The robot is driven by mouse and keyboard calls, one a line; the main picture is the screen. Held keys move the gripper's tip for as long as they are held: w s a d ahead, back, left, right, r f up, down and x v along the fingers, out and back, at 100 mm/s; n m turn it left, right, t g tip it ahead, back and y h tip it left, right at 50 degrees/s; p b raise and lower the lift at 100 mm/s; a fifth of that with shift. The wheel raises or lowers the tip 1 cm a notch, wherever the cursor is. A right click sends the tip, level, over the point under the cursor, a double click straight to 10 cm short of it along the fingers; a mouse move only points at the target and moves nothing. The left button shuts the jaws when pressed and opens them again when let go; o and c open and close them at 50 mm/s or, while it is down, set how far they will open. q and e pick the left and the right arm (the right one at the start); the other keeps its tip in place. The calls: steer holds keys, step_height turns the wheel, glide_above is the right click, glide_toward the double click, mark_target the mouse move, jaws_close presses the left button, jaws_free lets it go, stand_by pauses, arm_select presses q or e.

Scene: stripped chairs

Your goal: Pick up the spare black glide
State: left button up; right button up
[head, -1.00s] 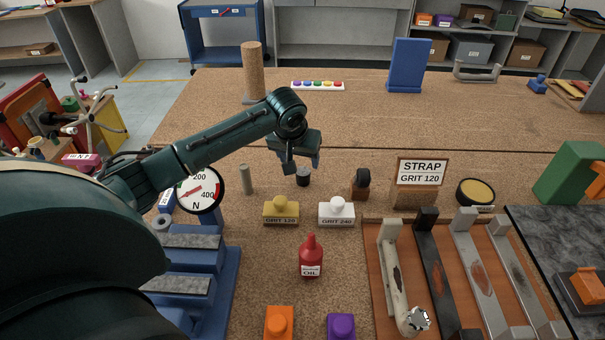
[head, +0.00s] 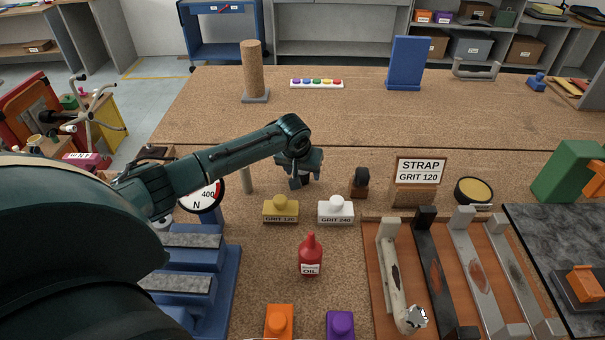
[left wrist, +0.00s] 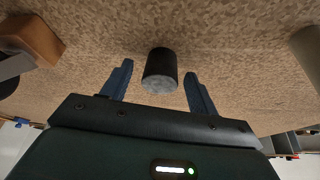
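The spare black glide (left wrist: 160,67) is a short dark cylinder with a grey end face, standing on the cork-like bench top. In the left wrist view it shows between the two blue fingers of my left gripper (left wrist: 158,74), with a gap on each side. My left gripper (head: 303,183) is open and pointed down over the glide's spot in the head view, where its fingers hide most or all of the glide. I cannot tell the exact height of the fingertips against it. My right gripper is not in view.
A grey-beige post (head: 247,180) stands just left of the gripper, a black-and-brown block (head: 359,183) just right. Yellow (head: 281,211) and white (head: 336,211) grit blocks and a red oil bottle (head: 311,257) stand in front. The bench behind is largely clear.

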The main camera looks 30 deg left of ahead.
arm_select(q)
steer(key=c, duration=0.9)
steer(key=shift+r, duration=0.1)
